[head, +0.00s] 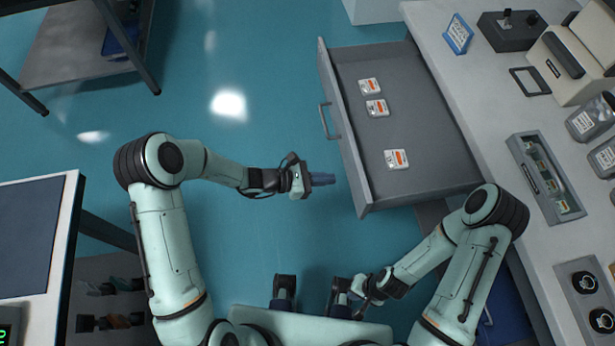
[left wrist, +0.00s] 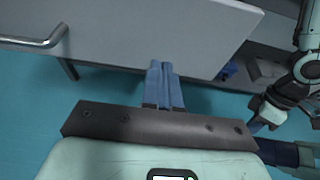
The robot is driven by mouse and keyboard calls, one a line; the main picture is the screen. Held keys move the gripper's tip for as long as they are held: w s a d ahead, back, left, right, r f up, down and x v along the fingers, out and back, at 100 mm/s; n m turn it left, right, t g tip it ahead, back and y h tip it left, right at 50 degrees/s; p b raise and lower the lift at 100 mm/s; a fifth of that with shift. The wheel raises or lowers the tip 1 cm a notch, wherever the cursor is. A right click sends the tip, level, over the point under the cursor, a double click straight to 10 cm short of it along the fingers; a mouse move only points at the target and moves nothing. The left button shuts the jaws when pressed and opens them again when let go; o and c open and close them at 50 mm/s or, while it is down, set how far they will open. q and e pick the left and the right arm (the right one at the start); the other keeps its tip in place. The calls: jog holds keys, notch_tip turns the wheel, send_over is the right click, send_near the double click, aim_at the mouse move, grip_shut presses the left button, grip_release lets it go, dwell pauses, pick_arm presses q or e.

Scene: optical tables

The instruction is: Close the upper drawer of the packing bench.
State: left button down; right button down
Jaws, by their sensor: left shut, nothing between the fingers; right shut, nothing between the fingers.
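The upper drawer (head: 430,125) of the packing bench (head: 425,18) stands pulled out to the left. Its front panel (head: 348,150) carries a bar handle (head: 326,120); the panel (left wrist: 150,40) and handle (left wrist: 40,42) also show in the left wrist view. My left gripper (head: 328,179) is shut and empty, its blue fingers pointing at the near part of the front panel. In the left wrist view the fingertips (left wrist: 160,66) overlap the panel's lower edge; I cannot tell whether they touch. My right gripper (head: 357,300) is shut and empty, low near my base.
Three small white-and-orange boxes (head: 397,160) lie in the drawer. A blue lower drawer front (head: 507,310) shows under the bench. A grey cart (head: 85,45) stands at upper left and another table (head: 65,250) at lower left. The floor left of the drawer is clear.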

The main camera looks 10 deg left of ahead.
aim_at(352, 176)
pick_arm(q)
jog(key=d, duration=0.2)
jog(key=w+d, duration=0.1)
jog(key=d, duration=0.1)
jog(key=shift+w+d+f, duration=0.1)
jog(key=shift+w, duration=0.1)
pick_arm(e)
jog(key=shift+w+r, duration=0.1)
jog(key=shift+r, duration=0.05)
pick_arm(q)
jog(key=shift+d, duration=0.1)
